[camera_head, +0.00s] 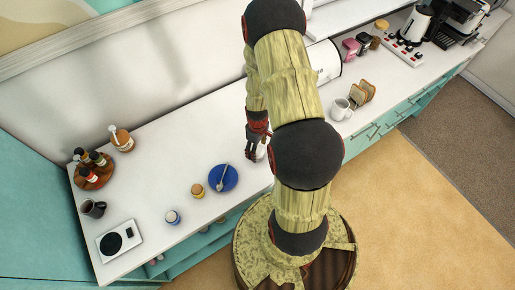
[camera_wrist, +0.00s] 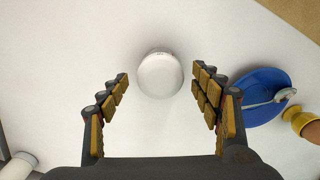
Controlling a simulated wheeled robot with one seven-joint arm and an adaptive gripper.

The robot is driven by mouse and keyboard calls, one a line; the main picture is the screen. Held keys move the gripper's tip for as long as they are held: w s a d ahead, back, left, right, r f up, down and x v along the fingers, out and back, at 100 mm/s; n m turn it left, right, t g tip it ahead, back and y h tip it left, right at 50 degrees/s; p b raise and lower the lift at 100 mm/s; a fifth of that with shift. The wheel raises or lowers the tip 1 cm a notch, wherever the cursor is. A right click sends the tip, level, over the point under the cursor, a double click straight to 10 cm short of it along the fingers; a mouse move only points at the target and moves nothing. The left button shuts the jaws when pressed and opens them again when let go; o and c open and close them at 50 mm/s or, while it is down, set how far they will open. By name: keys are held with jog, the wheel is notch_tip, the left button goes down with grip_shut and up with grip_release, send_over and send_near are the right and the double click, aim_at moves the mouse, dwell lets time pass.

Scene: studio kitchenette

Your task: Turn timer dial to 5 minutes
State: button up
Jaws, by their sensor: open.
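A round white and silver object, which looks like the timer (camera_wrist: 160,75), stands on the white counter, centred ahead of my fingers in the wrist view. Its top looks plain, and I cannot make out dial marks or a pointer. My gripper (camera_wrist: 161,82) is open, with one finger pad row to the left of the timer and one to the right, gaps showing on both sides. In the head view my gripper (camera_head: 259,140) is low over the counter and my arm hides much of it. A small white part of the timer (camera_head: 261,153) shows beside it.
A blue plate (camera_wrist: 262,82) with a spoon and a yellow egg cup (camera_wrist: 302,121) lie right of my gripper in the wrist view. A white mug (camera_head: 340,109) and toast rack (camera_head: 361,95) stand right of my arm in the head view. The counter's front edge is close.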

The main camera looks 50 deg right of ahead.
jog(key=shift+f, duration=0.15)
jog(key=shift+c, duration=0.9)
jog(key=c, duration=1)
